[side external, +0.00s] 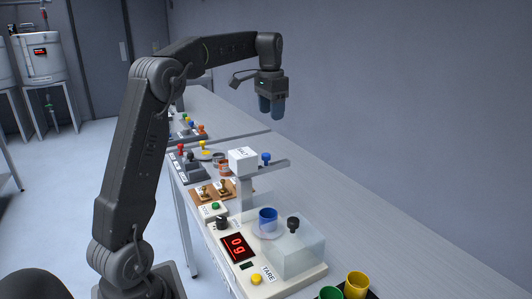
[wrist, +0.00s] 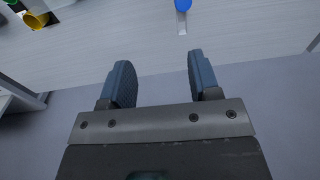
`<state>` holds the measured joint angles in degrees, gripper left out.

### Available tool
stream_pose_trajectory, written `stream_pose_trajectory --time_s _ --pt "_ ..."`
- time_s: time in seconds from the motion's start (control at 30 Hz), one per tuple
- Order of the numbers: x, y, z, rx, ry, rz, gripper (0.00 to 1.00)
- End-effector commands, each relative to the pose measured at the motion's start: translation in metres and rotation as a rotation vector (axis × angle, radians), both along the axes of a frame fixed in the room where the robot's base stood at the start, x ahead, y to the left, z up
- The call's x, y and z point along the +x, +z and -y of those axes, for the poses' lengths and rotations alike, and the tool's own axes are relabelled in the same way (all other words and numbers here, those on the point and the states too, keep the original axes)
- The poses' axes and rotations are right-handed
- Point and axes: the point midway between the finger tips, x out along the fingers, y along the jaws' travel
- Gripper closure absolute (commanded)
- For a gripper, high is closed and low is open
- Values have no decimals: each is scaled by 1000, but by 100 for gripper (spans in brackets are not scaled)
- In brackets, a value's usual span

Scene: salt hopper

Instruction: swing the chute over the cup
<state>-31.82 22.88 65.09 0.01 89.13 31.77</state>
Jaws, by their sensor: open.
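The white hopper box (side external: 243,160), marked SALT, stands on a post behind the scale. The grey chute (side external: 272,167) reaches out to the right from under the hopper, with a blue knob (side external: 266,157) on top; it does not point over the cup. The blue cup (side external: 268,217) stands upright on the scale pan, in front of the hopper. My gripper (side external: 271,106) is open and empty, high above and behind the chute, fingers down. In the wrist view, the blue knob (wrist: 183,5) and part of the chute (wrist: 182,24) show at the top edge, beyond my fingers.
Green (side external: 331,292) and yellow (side external: 357,284) cups stand at the front. Switches and coloured knobs crowd the left side. The table right of the chute is clear.

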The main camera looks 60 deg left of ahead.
Motion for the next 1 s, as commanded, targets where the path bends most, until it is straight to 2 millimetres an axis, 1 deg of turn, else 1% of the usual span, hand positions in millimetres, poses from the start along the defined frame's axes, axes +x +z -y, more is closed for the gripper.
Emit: stream_pose_trajectory --time_s 0.03,0.1,0.23,0.37,0.47,0.8,1.0 --pt "4 -6 -17 -9 4 -16 43" --pt "7 -11 -31 -18 3 -30 43" --pt "8 -16 -44 -27 0 -43 43" --pt "8 -25 -45 -30 -1 -47 43" --pt "8 -40 -45 -30 -1 -47 43" --pt "8 -109 -44 -30 0 -47 43" --pt "8 -139 -44 -28 0 -45 43"
